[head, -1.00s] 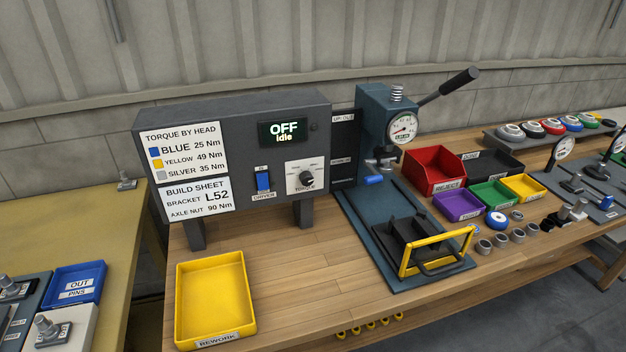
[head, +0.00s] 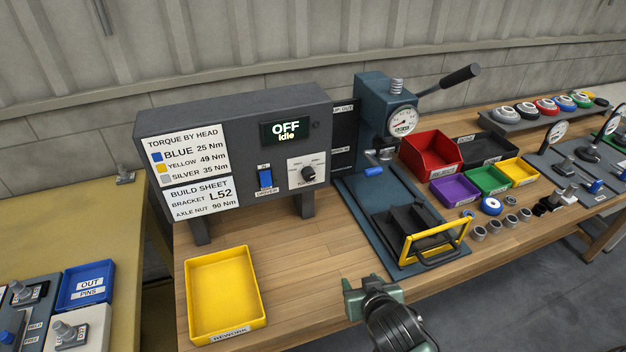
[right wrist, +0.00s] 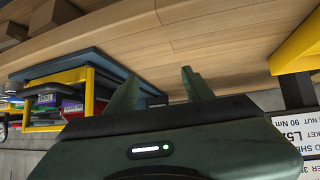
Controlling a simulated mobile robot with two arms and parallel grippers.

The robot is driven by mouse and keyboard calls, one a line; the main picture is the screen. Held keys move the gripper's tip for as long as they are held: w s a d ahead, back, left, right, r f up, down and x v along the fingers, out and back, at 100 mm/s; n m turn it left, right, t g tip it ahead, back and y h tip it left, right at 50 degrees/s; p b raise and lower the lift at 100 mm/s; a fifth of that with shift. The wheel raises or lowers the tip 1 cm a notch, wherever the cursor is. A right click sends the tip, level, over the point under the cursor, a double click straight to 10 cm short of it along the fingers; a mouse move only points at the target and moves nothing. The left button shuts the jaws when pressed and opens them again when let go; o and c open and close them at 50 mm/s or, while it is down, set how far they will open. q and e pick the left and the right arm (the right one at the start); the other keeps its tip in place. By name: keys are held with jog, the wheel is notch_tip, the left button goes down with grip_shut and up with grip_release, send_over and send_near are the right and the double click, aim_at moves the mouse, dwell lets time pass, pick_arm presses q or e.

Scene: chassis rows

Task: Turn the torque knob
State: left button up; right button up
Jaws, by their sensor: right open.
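The torque knob (head: 308,174) is a black dial on a white plate at the right of the dark grey control box (head: 240,115). The box's display (head: 286,131) reads OFF and idle. My right gripper (head: 363,283) is at the bottom of the head view, over the bench's front edge, below and to the right of the knob and well apart from it. In the right wrist view its two fingers (right wrist: 158,80) stand apart with nothing between them. The knob is not seen in that view. My left gripper is not in view.
A blue driver switch (head: 265,179) sits left of the knob. A yellow rework tray (head: 189,300) stands on the bench below the box. A press with a yellow guard frame (head: 405,250) stands to the right. The wood between tray and press (head: 310,255) is clear.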

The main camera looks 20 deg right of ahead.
jog(key=w+r+t, duration=0.4)
jog(key=w+r, duration=0.1)
jog(key=w, duration=0.4)
jog(key=t+y, duration=0.3)
jog(key=t, duration=0.1)
send_near(310, 178)
jog(key=w, duration=0.4)
jog(key=w+p, duration=0.1)
jog(key=w, duration=0.3)
jog(key=shift+a, duration=0.25)
jog(key=shift+s, duration=0.1)
jog(key=shift+f, duration=0.1)
grip_shut()
